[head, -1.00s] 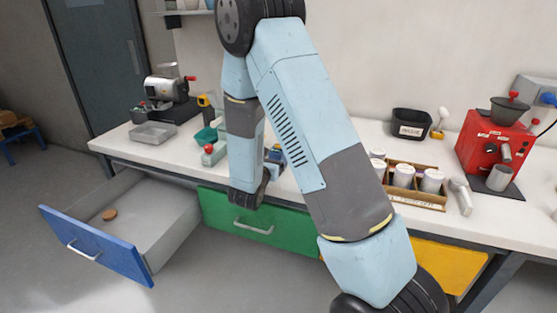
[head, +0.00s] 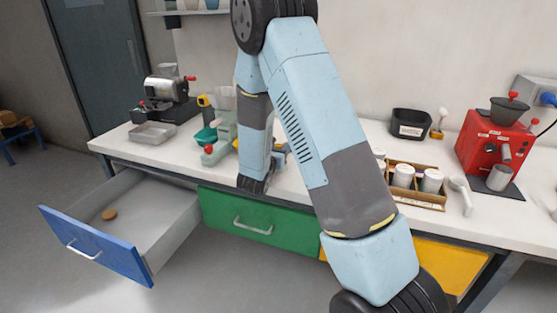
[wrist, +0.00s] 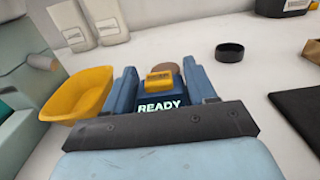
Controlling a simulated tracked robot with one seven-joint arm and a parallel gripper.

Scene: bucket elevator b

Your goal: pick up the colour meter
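The colour meter (wrist: 161,101) shows in the wrist view as a dark blue body with a yellow top part and a lit screen reading READY. It stands on the white worktop between the two blue fingers of my gripper (wrist: 163,88). The fingers are apart, one on each side of the meter. I cannot tell whether either finger touches it. In the head view my arm hides most of this spot.
A yellow tray (wrist: 82,95) lies close left of the fingers in the wrist view. Pale packets (wrist: 92,22) lie behind, and a small black dish (wrist: 229,51) stands at right. In the head view a blue drawer (head: 95,245) stands open.

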